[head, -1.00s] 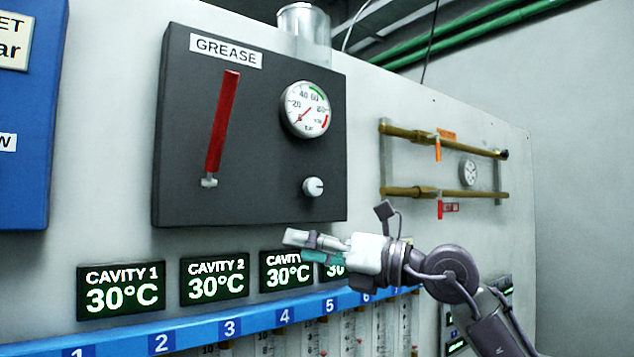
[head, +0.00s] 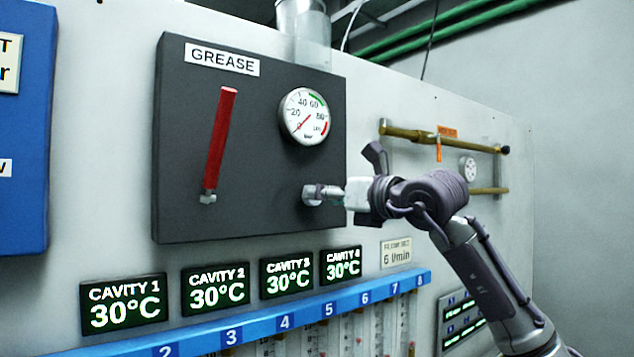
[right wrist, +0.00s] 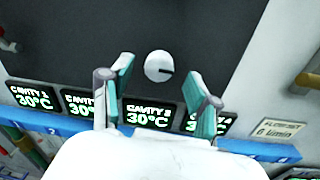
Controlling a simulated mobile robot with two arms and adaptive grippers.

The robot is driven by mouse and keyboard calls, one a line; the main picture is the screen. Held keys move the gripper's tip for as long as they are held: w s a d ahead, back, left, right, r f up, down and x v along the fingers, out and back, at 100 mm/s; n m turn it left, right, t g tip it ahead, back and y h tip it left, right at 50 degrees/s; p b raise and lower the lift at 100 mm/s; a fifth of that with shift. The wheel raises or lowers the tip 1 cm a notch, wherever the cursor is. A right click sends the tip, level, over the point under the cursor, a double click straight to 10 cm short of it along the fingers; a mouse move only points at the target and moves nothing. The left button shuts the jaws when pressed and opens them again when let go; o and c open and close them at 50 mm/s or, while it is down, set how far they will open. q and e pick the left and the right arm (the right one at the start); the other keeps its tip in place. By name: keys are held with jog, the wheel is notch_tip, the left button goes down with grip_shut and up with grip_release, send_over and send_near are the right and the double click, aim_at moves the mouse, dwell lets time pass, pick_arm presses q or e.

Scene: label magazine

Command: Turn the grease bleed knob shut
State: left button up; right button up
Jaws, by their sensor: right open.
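The grease bleed knob is a small round white knob (right wrist: 158,66) with a dark index mark pointing right in the right wrist view. It sits on the dark grey GREASE panel (head: 260,195), low and right, below the pressure gauge (head: 304,116). My right gripper (right wrist: 163,80) is open, with one teal-padded finger on each side of the knob in the picture; I cannot tell whether the fingers reach around it. My left gripper is not in view.
A red lever (head: 220,140) is at the panel's left. Cavity displays (head: 288,275) and a blue numbered rail (head: 250,328) run below the panel. Brass pipes (head: 415,133) with a small gauge are on the wall at right. Space in front of the panel looks free.

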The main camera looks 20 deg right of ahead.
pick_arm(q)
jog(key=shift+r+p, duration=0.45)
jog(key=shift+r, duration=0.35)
pick_arm(e)
jog(key=shift+x, duration=1.5)
jog(key=shift+c, duration=0.2)
jog(key=c, duration=1.1)
jog(key=shift+n, duration=0.3)
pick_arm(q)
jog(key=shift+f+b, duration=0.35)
pick_arm(e)
jog(key=n, duration=0.8)
jog(key=n+h, duration=0.1)
jog(key=n, duration=0.7)
jog(key=shift+a+f+n, duration=0.1)
jog(key=shift+a+n, duration=0.05)
jog(key=shift+n, duration=0.15)
jog(key=shift+f, duration=0.1)
